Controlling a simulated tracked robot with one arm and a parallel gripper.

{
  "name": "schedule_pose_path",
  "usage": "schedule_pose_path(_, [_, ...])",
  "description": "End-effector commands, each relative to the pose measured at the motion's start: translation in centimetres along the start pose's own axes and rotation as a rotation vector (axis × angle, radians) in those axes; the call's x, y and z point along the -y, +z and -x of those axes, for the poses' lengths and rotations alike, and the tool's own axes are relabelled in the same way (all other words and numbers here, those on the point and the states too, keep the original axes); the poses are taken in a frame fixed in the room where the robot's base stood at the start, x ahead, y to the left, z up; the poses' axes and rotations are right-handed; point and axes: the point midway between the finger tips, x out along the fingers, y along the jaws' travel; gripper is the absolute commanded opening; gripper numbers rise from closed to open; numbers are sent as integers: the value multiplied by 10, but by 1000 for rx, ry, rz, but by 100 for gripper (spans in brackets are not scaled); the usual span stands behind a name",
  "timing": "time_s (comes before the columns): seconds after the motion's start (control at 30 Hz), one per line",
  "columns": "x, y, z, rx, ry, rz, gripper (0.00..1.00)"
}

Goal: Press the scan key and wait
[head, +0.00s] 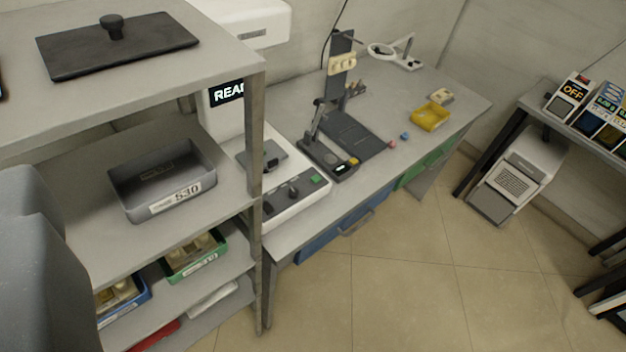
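A white machine (277,209) stands on the bench behind the rack, partly hidden by the rack's post. Its lit display (228,92) shows letters starting "REA", cut off by the post. On its front panel are a green key (316,179) and a dark knob (293,192). A dark device beside it has a yellow key (352,161) and a small lit screen (341,169). I cannot read a label on either key. My gripper's fingers are not in view; a grey part of my own body fills the lower left.
A grey metal rack (254,150) stands close on the left, holding a grey bin marked 530 (165,203) and a black lidded plate (115,48). A yellow tray (430,117) sits on the bench. The tiled floor (400,275) is clear.

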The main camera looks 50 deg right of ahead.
Motion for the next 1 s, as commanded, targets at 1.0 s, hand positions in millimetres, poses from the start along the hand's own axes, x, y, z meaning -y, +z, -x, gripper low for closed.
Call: schedule_pose_path(1.0, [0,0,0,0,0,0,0])
